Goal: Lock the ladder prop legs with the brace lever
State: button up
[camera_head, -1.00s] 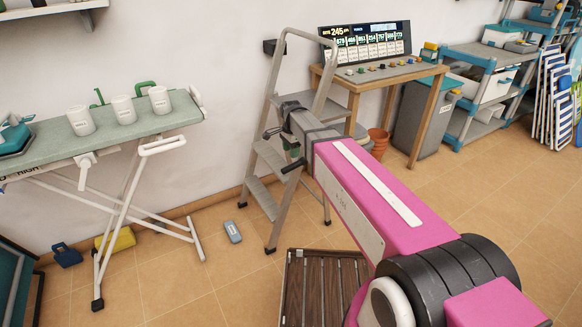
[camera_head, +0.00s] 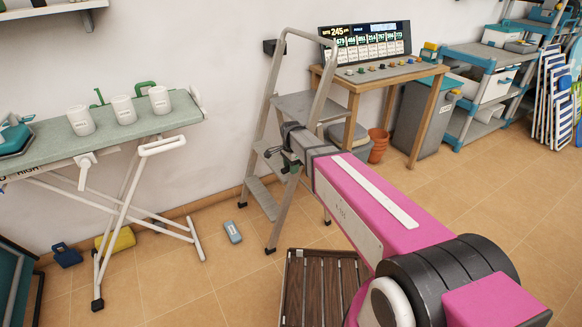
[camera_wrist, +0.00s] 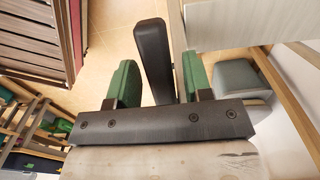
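The grey metal ladder (camera_head: 313,108) stands open by the wall, its legs spread on the tiled floor. My gripper (camera_head: 287,156) is at the ladder's near side rail, at mid-height. In the wrist view, the black brace lever (camera_wrist: 152,48) lies between the two green fingers of my gripper (camera_wrist: 158,77). The fingers are apart, with a clear gap on the lever's left; the lever is close to the right finger, and I cannot tell if they touch. In the head view, a dark lever end (camera_head: 272,152) shows left of the rail; my gripper hides part of the mechanism.
An ironing board (camera_head: 150,122) with several white cups stands at the left. A wooden table (camera_head: 428,72) with a display panel stands behind the ladder. A slatted brown platform (camera_head: 322,285) lies on the floor in front.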

aim_at(288, 167)
grip_shut()
jog(key=shift+f+t+h, duration=0.4)
jog(key=shift+h, duration=0.3)
jog(key=shift+o, duration=1.2)
grip_release()
jog(key=r, duration=0.7)
jog(key=a+r, duration=0.1)
jog(key=r, duration=0.2)
jog(key=shift+s+r, duration=0.35)
jog(key=shift+s, duration=0.05)
